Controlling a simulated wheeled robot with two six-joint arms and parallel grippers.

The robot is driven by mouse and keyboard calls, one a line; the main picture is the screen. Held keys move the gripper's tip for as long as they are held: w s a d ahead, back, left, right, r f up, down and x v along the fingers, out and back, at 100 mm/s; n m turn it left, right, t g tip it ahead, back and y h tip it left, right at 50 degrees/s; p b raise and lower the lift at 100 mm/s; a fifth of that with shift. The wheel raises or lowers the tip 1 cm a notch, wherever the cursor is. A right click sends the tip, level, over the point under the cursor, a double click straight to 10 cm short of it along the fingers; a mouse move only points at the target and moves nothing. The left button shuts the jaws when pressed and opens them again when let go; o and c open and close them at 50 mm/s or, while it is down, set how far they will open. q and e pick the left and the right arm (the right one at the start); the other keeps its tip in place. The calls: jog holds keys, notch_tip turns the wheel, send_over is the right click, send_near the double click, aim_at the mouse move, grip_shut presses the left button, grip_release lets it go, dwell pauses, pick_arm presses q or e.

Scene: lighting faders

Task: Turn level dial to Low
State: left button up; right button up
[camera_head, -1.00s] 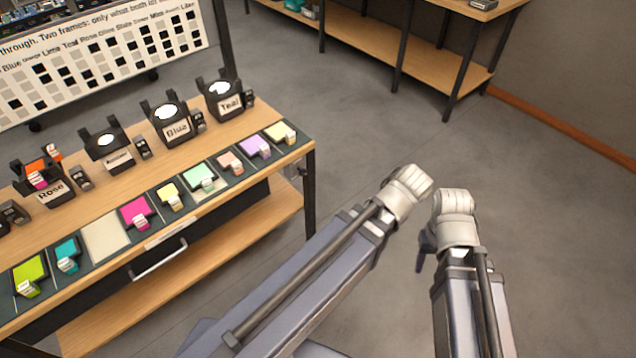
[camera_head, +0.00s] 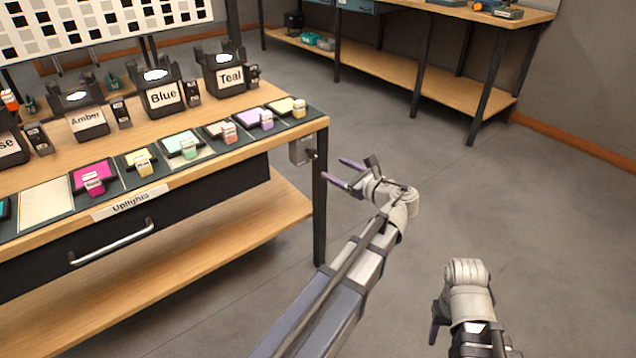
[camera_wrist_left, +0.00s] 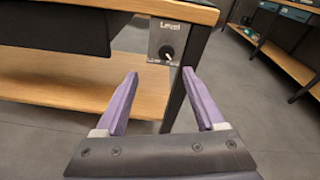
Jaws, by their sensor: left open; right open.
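The level dial (camera_wrist_left: 166,51) is a dark knob with a light pointer on a grey plate marked "Level" (camera_wrist_left: 171,27), under the table's right end beside the black leg. In the head view the grey box (camera_head: 300,151) with its dark knob (camera_head: 313,154) shows side-on by the leg. My left gripper (camera_head: 347,171) is open and empty, its purple fingers pointing at the dial from the right, apart from it. In the left wrist view its fingertips (camera_wrist_left: 160,75) lie either side of and below the dial. My right gripper (camera_head: 435,325) hangs low at the right, partly hidden by its wrist.
The wooden table (camera_head: 225,125) carries colour swatches and labelled lamps such as Blue (camera_head: 163,95) and Teal (camera_head: 231,76). A drawer handle (camera_head: 112,243) and lower shelf (camera_head: 200,240) lie below. The black leg (camera_head: 320,205) stands close to my left fingers. Open floor lies right.

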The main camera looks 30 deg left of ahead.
aim_at(314, 154)
pick_arm(q)
jog(key=shift+w+a+f+m+t+y+b, duration=0.25)
jog(key=shift+w+a+m+b, duration=0.45)
jog(key=shift+a, duration=0.8)
jog(key=shift+w+a+f+m+y+b, duration=0.35)
jog(key=shift+w+a, duration=0.6)
jog(key=shift+a, duration=0.6)
jog(key=shift+w+a+f+m+t+y+b, duration=0.25)
jog(key=shift+w+a+b, duration=0.5)
jog(key=shift+a, duration=0.75)
pick_arm(e)
notch_tip(314, 154, down, 6)
jog(key=shift+r, duration=0.25)
pick_arm(q)
grip_shut()
